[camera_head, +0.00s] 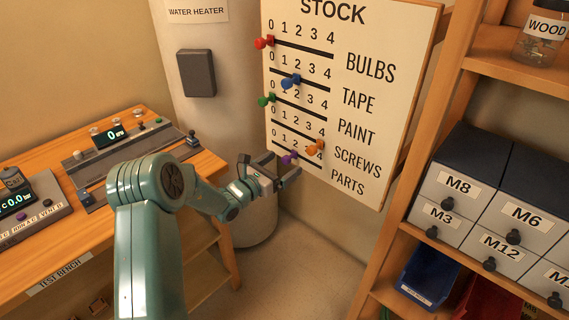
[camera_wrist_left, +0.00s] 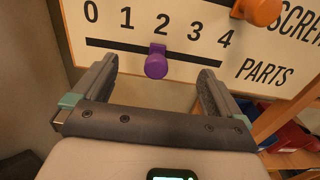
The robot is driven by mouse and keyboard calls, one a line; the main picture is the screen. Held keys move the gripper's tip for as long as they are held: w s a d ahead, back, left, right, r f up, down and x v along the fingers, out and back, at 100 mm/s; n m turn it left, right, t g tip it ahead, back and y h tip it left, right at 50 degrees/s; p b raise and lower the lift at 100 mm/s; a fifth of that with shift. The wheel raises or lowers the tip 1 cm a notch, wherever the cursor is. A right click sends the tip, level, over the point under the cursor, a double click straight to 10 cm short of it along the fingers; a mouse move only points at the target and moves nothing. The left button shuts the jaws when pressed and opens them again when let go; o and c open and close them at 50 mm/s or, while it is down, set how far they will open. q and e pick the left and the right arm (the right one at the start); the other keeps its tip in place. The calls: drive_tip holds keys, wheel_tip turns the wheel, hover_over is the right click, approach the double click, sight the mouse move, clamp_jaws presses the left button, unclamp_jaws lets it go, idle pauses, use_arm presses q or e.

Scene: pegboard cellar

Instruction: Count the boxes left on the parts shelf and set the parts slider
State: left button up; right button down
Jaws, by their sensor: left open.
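The stock board (camera_head: 345,20) hangs on the wall with five slider rows. The purple parts slider (camera_head: 290,158) is on the lowest row; in the left wrist view the purple knob (camera_wrist_left: 156,64) sits below the 2. My left gripper (camera_head: 285,166) is open at that row. In the left wrist view the knob shows between the open fingers (camera_wrist_left: 157,74), not gripped; I cannot tell how deep it is between them. No shelf labelled parts is readable. My right gripper is out of view.
The orange screws knob (camera_head: 315,147) is close above the purple one. At right a wooden rack (camera_head: 493,52) holds grey labelled drawers (camera_head: 450,190), with a blue bin (camera_head: 428,275) and a red bin (camera_head: 484,300) below. A test bench (camera_head: 200,160) stands at left.

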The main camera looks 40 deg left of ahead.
use_arm(q)
drive_tip(key=s, duration=0.7)
drive_tip(key=shift+a, duration=0.25)
idle(0.4)
